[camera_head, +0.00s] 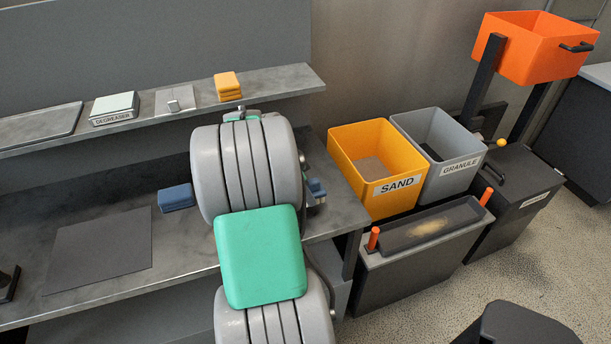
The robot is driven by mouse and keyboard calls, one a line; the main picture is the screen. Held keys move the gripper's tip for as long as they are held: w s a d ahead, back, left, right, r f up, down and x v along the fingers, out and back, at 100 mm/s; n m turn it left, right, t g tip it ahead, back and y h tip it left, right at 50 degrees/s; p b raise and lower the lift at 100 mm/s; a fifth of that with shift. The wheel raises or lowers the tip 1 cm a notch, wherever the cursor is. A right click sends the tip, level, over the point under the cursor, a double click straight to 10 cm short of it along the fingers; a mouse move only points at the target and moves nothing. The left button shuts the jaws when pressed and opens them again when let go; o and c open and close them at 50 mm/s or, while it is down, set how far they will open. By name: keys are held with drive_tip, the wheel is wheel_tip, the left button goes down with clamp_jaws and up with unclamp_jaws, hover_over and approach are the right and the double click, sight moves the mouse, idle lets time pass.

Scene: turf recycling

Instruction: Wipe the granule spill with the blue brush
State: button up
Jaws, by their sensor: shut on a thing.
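The granule spill (431,228) is a pale tan patch on the floor of a dark grey trough with orange end posts. My gripper (310,197) is mostly hidden behind my large grey and green arm links; only small grey parts show at their right edge. A small blue thing (317,187) shows there, and my gripper appears shut on it above the bench's right end. It may be the blue brush, but its shape is mostly covered. Another blue block (176,197) lies on the bench left of my arm. The trough is right of my gripper, apart from it.
A yellow SAND bin (344,158) and a grey GRANULE bin (402,128) stand behind the trough (374,262). An orange hopper (520,55) stands at far right.

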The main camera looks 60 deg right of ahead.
drive_tip(key=shift+w+r+p, duration=0.15)
drive_tip(key=shift+r+p, duration=0.3)
drive_tip(key=shift+r, duration=0.45)
drive_tip(key=shift+r+p, duration=1)
drive_tip(key=shift+r, duration=0.75)
